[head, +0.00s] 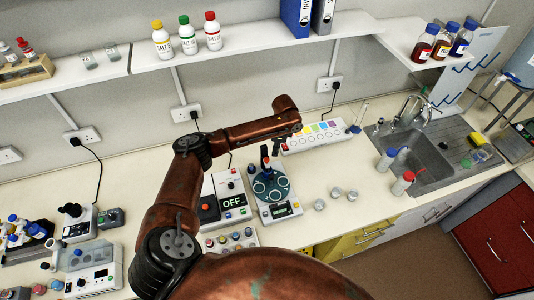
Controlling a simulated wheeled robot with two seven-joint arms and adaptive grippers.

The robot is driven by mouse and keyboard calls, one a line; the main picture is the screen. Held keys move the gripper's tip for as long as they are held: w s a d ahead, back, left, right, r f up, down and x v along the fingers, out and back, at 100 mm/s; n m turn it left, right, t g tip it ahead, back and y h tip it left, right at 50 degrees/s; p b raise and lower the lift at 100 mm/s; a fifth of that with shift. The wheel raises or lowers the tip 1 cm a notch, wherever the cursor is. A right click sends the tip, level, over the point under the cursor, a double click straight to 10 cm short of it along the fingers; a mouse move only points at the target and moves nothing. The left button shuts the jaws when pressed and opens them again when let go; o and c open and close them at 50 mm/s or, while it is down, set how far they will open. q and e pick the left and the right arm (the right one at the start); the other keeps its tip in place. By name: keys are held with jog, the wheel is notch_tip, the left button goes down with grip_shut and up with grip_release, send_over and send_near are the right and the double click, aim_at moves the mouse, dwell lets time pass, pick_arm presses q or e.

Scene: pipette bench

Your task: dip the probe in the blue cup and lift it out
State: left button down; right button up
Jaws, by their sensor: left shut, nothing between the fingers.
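My left gripper (276,147) hangs from the end of the reddish-brown arm, over the far side of a device with a round teal plate (270,186). It looks small and dark, and it is shut and empty. A dark upright piece with a little red stands at the back of the teal plate, close to the gripper; I cannot tell whether it is the probe or whether they touch. Several small coloured round tops sit in a pale tray (230,240) in front; I cannot tell whether one is the blue cup. My right gripper is not in view.
A box with an OFF display (233,203) stands left of the teal-plate device. A white strip with coloured squares (315,135) lies behind it. Small metal pieces (337,193) lie to its right. The sink (425,160), with bottles beside it, is farther right.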

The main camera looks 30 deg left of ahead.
pick_arm(q)
notch_tip(320, 180, up, 10)
jog(key=d, duration=0.1)
jog(key=shift+w, duration=0.2)
dwell(0.4)
